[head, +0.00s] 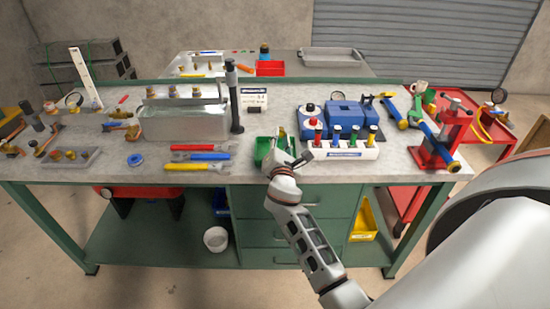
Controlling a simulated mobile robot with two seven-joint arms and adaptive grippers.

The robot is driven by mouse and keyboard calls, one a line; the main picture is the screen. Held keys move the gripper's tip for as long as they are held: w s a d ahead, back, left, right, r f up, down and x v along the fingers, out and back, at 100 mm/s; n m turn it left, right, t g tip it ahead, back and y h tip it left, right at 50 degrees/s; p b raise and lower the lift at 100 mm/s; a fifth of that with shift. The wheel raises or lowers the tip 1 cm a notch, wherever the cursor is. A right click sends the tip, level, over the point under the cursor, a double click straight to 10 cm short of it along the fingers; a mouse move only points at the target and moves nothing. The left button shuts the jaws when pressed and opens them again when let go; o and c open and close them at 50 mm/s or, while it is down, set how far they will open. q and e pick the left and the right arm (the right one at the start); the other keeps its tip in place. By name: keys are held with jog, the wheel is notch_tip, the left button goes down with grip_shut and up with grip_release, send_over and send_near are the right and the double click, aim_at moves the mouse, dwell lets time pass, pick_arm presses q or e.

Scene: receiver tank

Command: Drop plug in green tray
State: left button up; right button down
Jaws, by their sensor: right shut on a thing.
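The green tray (262,152) is a small bin near the front edge of the bench, left of the middle drawers' right side. My right gripper (286,154) is at the tray's right side, reaching over it from the front. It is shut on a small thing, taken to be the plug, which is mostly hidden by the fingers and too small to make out. My arm hides part of the tray. My left gripper is not in view.
Red, blue and yellow wrenches (198,156) lie to the left. A metal tank (184,120) and a black post (235,100) stand behind. A red vise (440,140) is at right.

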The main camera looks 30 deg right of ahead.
jog(key=c, duration=1.7)
grip_release()
jog(key=v, duration=1.2)
jog(key=shift+s, duration=0.1)
jog(key=shift+f, duration=0.1)
